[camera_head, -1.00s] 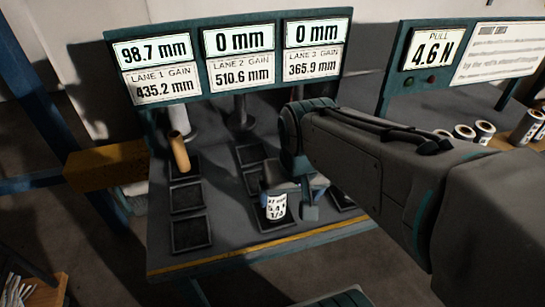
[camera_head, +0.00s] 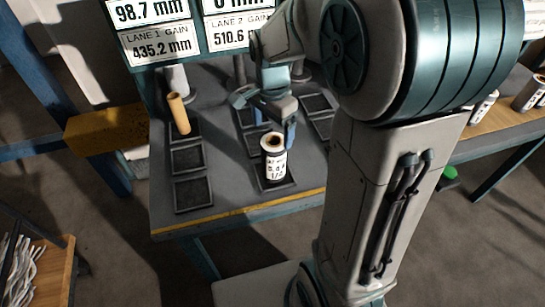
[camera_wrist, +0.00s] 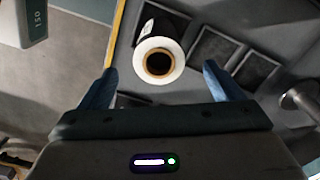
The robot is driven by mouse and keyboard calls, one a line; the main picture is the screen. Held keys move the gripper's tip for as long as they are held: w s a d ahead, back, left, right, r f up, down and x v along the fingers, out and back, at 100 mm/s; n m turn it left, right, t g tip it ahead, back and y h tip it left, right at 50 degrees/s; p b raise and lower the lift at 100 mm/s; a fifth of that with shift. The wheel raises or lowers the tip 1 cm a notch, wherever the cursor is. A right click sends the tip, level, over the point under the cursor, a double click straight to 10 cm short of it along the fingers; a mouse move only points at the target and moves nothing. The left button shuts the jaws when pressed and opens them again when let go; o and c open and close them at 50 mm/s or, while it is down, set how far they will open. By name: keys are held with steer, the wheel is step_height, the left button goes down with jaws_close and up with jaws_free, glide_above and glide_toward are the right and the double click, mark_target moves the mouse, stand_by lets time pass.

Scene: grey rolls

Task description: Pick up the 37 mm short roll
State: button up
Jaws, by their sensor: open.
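A short white-labelled roll (camera_head: 273,165) with a tan core stands upright on the front dark tray (camera_head: 289,184) of the middle lane. The label print is too small to read fully. My gripper (camera_head: 266,118) is open and empty, just above and behind the roll in the head view. In the wrist view, the roll's white end ring and brown core (camera_wrist: 160,62) show between and beyond the two blue fingers (camera_wrist: 160,75). The fingers look apart from the roll.
A tall tan tube (camera_head: 178,113) stands tilted in the left lane's back tray. Other trays (camera_head: 192,194) are empty. A yellow beam (camera_head: 107,133) is at left. More rolls (camera_head: 484,106) stand on a side table at right. My arm covers the right part of the bench.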

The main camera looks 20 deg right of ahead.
mark_target(273, 141)
step_height(273, 141, down, 8)
steer(key=shift+d+r, duration=0.1)
steer(key=shift+r, duration=0.05)
stand_by(0.3)
steer(key=shift+c, duration=0.4)
steer(key=c, duration=1.1)
steer(key=shift+r, duration=0.1)
